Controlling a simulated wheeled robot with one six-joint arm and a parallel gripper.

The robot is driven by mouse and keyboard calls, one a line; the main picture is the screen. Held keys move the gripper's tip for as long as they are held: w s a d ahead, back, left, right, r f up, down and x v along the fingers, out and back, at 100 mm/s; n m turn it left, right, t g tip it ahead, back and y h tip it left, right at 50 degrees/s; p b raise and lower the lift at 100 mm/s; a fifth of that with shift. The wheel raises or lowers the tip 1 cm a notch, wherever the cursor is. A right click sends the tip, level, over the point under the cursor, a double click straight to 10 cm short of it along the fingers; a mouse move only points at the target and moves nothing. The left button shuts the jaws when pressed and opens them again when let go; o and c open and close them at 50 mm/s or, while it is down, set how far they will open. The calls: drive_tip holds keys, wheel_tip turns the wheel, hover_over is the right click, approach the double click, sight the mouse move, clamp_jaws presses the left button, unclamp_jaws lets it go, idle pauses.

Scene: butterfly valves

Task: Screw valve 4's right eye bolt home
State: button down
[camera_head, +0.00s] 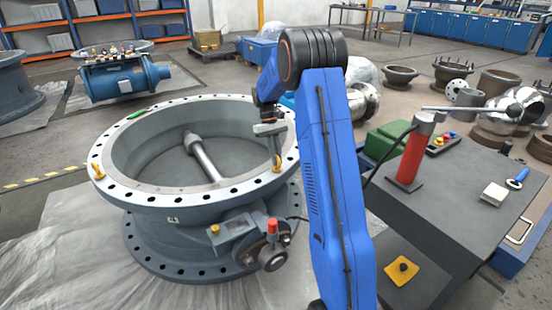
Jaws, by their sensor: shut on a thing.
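Valve 4 (140,205) is a large grey butterfly valve body with a flat, holed top flange. The right eye bolt (277,169) is yellow and stands at the right part of the flange. My gripper (276,160) points down over it and is shut on it, the fingers hiding its upper part. Whether its shoulder touches the flange is too small to tell. Another yellow eye bolt (98,172) stands upright at the flange's left edge.
A green object (138,114) lies on the flange's far left rim. A gearbox with a red-capped fitting (272,226) juts from the valve's front. A dark bench (450,185) with a red cylinder (411,150) stands right of my arm.

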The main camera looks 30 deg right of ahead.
drive_tip(key=m+y, duration=0.1)
drive_tip(key=m, duration=0.2)
drive_tip(key=shift+d+m, duration=0.1)
drive_tip(key=shift+m, duration=0.2)
drive_tip(key=m+t+y, duration=0.1)
drive_tip(key=m, duration=0.2)
drive_tip(key=shift+d+m+y, duration=0.1)
drive_tip(key=shift+m+y, duration=0.2)
drive_tip(key=m+t, duration=0.1)
drive_tip(key=m, duration=0.2)
drive_tip(key=m+t+y, duration=0.1)
drive_tip(key=m, duration=0.2)
drive_tip(key=shift+s, duration=0.1)
drive_tip(key=shift+y, duration=0.3)
drive_tip(key=c, duration=1.8)
unclamp_jaws()
drive_tip(key=v, duration=1.7)
drive_tip(key=shift+r, duration=0.25)
